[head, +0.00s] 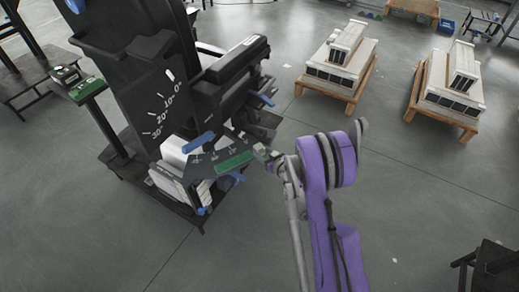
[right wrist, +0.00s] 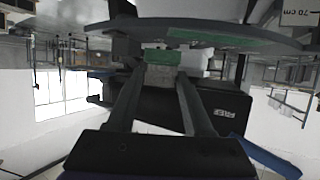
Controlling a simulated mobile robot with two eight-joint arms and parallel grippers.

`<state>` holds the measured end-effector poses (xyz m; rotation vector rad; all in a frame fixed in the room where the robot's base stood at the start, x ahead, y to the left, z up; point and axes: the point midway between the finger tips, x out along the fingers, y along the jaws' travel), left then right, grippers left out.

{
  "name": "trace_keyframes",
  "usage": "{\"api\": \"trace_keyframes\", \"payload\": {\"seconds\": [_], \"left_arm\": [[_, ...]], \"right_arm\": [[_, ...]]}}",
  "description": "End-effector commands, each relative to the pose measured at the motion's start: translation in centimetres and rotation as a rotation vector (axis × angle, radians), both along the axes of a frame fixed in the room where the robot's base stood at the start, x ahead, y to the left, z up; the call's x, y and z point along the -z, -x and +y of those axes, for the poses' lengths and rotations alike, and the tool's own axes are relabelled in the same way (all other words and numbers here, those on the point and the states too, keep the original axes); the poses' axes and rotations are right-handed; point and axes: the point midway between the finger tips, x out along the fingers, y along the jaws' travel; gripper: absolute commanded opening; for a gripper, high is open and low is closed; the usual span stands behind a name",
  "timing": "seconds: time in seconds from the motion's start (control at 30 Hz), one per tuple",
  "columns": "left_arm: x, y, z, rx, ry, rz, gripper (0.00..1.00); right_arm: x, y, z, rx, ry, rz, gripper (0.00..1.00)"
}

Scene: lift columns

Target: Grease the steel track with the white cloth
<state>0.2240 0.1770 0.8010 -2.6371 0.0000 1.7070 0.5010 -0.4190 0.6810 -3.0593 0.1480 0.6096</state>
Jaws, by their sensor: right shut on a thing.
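My right gripper (head: 264,152) is beside the right end of a dark grey curved plate (head: 203,166) with scale marks and a green strip (head: 235,162). In the right wrist view, its two fingers (right wrist: 161,72) close on a small greenish thing (right wrist: 163,57); I cannot tell whether this is the white cloth. The plate and its green strip (right wrist: 218,40) lie just beyond the fingertips, and I cannot tell whether the held thing touches it. I cannot identify the steel track for sure. My left gripper is not in view.
A tall black machine (head: 150,85) with tilt marks stands on a low dark base, with blue levers near the plate. A side stand (head: 88,88) is at left. Two wooden pallets (head: 336,85) (head: 440,105) carry pale blocks at right. Open grey floor lies between.

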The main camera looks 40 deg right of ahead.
Motion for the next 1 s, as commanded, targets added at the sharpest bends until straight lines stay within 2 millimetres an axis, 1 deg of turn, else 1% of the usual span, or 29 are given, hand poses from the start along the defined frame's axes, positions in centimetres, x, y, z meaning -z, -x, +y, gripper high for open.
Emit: {"api": "trace_keyframes", "payload": {"seconds": [0.1,0.8,1.0], "left_arm": [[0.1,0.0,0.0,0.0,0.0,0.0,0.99],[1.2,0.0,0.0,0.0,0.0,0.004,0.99],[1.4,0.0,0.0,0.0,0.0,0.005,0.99]], "right_arm": [[-0.1,1.3,0.1,0.001,-0.001,0.0,0.07],[-1.1,8.1,0.7,0.001,0.0,0.0,0.07],[-1.3,9.2,0.9,0.0,-0.001,0.0,0.07]]}}
